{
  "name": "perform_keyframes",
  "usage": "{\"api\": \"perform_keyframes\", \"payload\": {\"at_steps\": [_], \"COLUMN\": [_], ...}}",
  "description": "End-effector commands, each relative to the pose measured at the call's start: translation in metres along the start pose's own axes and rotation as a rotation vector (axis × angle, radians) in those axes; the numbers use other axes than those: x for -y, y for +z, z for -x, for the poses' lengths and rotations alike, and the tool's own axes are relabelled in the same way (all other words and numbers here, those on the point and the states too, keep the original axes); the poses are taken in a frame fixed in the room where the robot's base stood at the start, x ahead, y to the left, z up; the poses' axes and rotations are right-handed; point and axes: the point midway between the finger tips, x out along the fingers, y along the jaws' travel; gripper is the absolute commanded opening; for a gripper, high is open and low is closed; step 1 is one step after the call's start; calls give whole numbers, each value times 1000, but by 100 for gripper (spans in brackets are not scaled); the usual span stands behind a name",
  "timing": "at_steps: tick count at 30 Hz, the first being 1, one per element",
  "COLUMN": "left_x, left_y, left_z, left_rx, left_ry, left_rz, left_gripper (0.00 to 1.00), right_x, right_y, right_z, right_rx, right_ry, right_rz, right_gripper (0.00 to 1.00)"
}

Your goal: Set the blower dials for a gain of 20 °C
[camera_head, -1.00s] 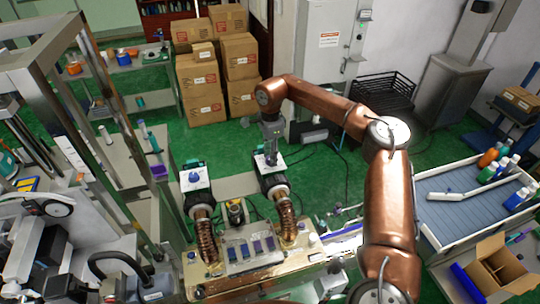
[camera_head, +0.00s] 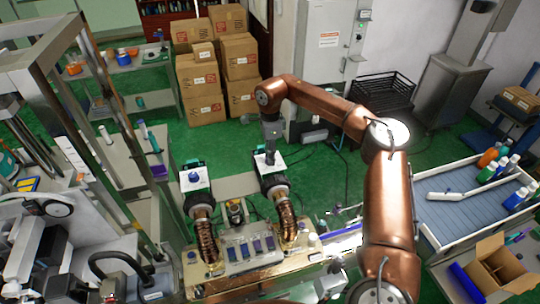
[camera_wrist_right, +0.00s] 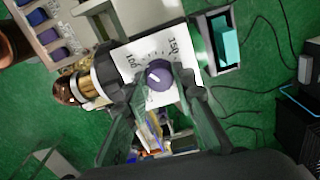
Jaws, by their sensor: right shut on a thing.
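Two blowers with copper-coloured hoses stand side by side in the head view, each with a white dial plate on top. The left blower's plate (camera_head: 196,179) carries a blue knob (camera_head: 194,177), uncovered. My right gripper (camera_head: 270,158) reaches down onto the right blower's plate (camera_head: 280,163) and hides its knob there. In the right wrist view that dark blue knob (camera_wrist_right: 158,76) sits between the fingertips of my right gripper, which is shut on it. Its white pointer mark and the printed numbers, one reading 150, show around it. My left gripper is not in view.
A panel with several blue switches (camera_head: 251,247) stands in front of the blowers. Cardboard boxes (camera_head: 240,60) are stacked behind. A conveyor (camera_head: 465,205) with bottles is at the right, and a metal frame (camera_head: 105,130) rises at the left.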

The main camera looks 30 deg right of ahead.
Motion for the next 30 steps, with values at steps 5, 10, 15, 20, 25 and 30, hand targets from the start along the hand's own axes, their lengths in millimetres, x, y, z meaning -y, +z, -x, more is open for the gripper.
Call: {"api": "perform_keyframes", "payload": {"at_steps": [5, 10, 15, 20, 25, 30], "left_x": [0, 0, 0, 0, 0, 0], "left_y": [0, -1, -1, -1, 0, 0], "left_z": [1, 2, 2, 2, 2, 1], "left_rx": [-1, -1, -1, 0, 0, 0], "left_ry": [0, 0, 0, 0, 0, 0], "left_rz": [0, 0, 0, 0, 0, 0], "left_gripper": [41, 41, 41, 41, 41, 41], "right_x": [0, 0, 0, 0, 1, 1], "right_y": [0, 0, 0, 0, 0, 0], "right_z": [0, 0, 0, 0, 0, 0], "right_rx": [0, 0, 0, 0, 1, 1], "right_ry": [1, 0, 0, -1, -1, -1], "right_rz": [-159, -321, -482, -634, -796, -957], "right_gripper": [0, 0, 0, 0, 0, 0]}}
